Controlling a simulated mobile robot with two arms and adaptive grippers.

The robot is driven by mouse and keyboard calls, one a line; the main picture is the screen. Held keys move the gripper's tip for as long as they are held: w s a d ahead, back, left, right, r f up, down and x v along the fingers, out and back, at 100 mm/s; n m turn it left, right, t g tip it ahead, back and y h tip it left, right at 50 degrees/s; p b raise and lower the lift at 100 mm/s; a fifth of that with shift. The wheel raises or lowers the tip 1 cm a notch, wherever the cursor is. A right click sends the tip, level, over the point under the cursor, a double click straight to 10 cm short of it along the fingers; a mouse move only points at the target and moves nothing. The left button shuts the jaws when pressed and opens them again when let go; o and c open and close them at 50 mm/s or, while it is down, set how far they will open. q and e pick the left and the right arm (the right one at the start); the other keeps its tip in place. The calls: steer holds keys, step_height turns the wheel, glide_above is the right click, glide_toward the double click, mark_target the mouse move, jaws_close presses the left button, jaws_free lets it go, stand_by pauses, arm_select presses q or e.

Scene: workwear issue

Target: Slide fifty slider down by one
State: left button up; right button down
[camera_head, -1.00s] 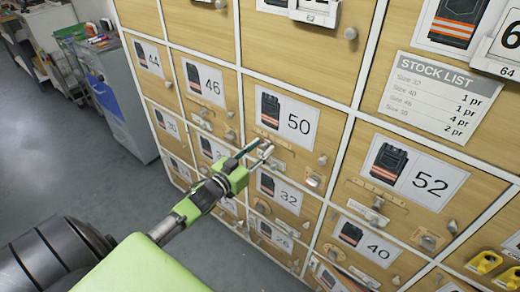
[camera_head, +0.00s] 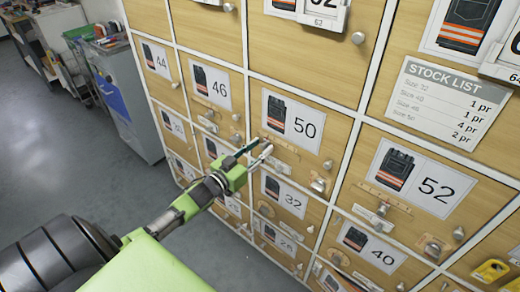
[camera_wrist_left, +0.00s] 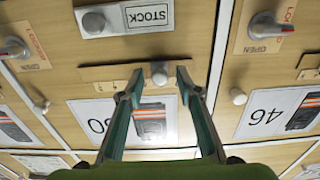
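The fifty slider is a round grey knob (camera_wrist_left: 158,72) on a pale wooden strip below the label marked 50 (camera_head: 293,120). The strip (camera_head: 284,144) shows in the head view, just right of my left fingertips. The left wrist view shows the wall upside down, with the 50 label (camera_wrist_left: 115,120) partly behind the fingers. My left gripper (camera_head: 266,149) is open. In the left wrist view its fingertips (camera_wrist_left: 158,76) stand on either side of the knob, with a gap to it. I cannot tell whether they touch the strip. My right gripper is not in view.
A plate marked STOCK (camera_wrist_left: 145,16) with its own knob is close to the fifty strip. A latch marked OPEN (camera_wrist_left: 268,28) lies to the right in the left wrist view. Neighbouring doors 46 (camera_head: 211,86), 32 (camera_head: 285,197) and 52 (camera_head: 410,178) carry similar hardware.

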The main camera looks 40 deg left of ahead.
arm_select(q)
steer(key=s+a, duration=0.1)
steer(key=s, duration=1.1)
stand_by(0.5)
steer(key=s+a+f+n+g+y, duration=0.1)
steer(key=s+f+g, duration=0.15)
steer(key=f, duration=0.75)
steer(key=s+a+f+g+y, duration=0.1)
steer(key=s+f+g, duration=0.15)
steer(key=f, duration=0.75)
steer(key=s+d+f+g, duration=0.2)
steer(key=s+f, duration=0.3)
steer(key=f, duration=0.3)
steer(key=s+d+f+g, duration=0.2)
steer(key=s+f, duration=0.3)
steer(key=f, duration=0.3)
steer(key=s+d+f+m+g, duration=0.1)
steer(key=s+d+f+g, duration=0.1)
steer(key=s+d+f, duration=0.3)
steer(key=s+d+f+m+g, duration=0.1)
steer(key=s+d+f+g, duration=0.2)
steer(key=s, duration=0.9)
steer(key=s+d+f+g, duration=0.3)
steer(key=s+d+f, duration=0.4)
steer(key=s+f, duration=0.1)
steer(key=shift+s+d+f+m+h, duration=0.3)
steer(key=shift+f+m+h, duration=0.05)
steer(key=shift+m+h, duration=0.05)
